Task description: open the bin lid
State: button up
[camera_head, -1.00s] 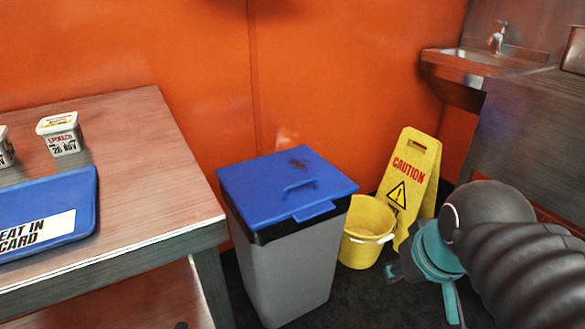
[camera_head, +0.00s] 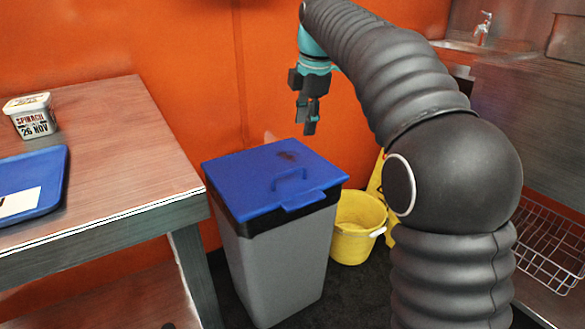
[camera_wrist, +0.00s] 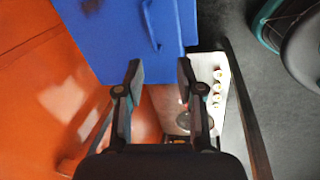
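The grey bin (camera_head: 275,265) stands on the dark floor by the orange wall. Its blue lid (camera_head: 240,180) lies flat and shut, with a raised blue handle (camera_head: 290,179) on top and a tab at its front edge. The lid also fills the upper middle of the wrist view (camera_wrist: 110,35), with the handle (camera_wrist: 151,25) near the top. My gripper (camera_head: 308,130) hangs pointing down, above the lid's back part and apart from it. In the wrist view my gripper's two fingers (camera_wrist: 160,72) are spread with nothing between them.
A wooden-topped table (camera_head: 110,160) with a blue tray (camera_head: 55,195) and a labelled tub (camera_head: 31,116) stands left of the bin. A yellow bucket (camera_head: 352,240) is close on the right. The orange wall (camera_head: 180,60) is right behind the bin.

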aim_at(292, 172)
jog(key=w+a+f+b, duration=0.1)
jog(key=f, duration=0.4)
jog(key=w+a+f+n+b, duration=0.1)
jog(key=w+f, duration=0.1)
jog(key=f, duration=0.2)
jog(key=w+a+f+n+b, duration=0.1)
jog(key=f+b, duration=0.1)
jog(key=f, duration=0.3)
jog(key=shift+w+a+f, duration=0.2)
jog(key=shift+f, duration=0.1)
grip_shut()
jog(key=shift+r, duration=0.1)
